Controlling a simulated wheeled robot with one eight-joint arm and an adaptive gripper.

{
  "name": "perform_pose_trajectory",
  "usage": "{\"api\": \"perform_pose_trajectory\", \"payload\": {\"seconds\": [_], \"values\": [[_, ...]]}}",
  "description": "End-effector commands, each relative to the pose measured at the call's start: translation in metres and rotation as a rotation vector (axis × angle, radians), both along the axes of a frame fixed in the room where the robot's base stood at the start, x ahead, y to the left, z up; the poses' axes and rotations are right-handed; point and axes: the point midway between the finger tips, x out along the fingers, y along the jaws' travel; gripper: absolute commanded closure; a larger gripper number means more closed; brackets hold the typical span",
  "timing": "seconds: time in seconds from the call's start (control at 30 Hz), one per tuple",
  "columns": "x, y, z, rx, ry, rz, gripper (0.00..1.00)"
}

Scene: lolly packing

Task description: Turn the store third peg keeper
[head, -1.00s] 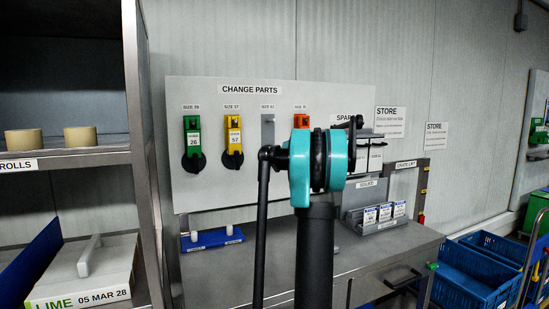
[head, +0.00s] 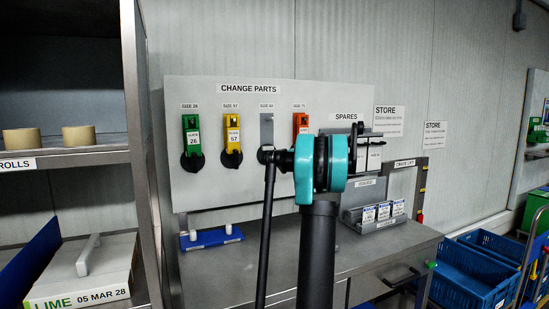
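The change parts board (head: 225,185) hangs on the back wall with four labelled places in a row. The third place shows a bare grey plate (head: 267,130). Its dark round keeper (head: 264,153) below is partly hidden behind my arm, and its turn cannot be told. My gripper (head: 372,146) is to the right of my teal wrist joint, in front of the spares area and well right of the third peg. Its dark fingers are seen side-on against the background; whether they are open or hold anything is unclear.
A green part (head: 192,135), a yellow part (head: 232,135) and an orange part (head: 300,122) hang at the other places. A steel bench (head: 235,262) below carries a blue tray (head: 208,241) and card holder (head: 374,226). A shelf unit (head: 145,160) stands left; blue crates (head: 475,275) stand right.

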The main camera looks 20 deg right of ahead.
Motion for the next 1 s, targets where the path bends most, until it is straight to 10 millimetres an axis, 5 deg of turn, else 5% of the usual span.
{"api": "perform_pose_trajectory", "payload": {"seconds": [0.83, 0.87, 1.0], "values": [[-0.0002, -0.0012, -0.0017, 0.134, 0.005, -0.002, 1.0], [-0.0002, -0.0012, -0.0017, 0.133, 0.004, -0.002, 0.81], [-0.0001, -0.0009, -0.0016, 0.133, 0.004, -0.002, 0.64]]}}
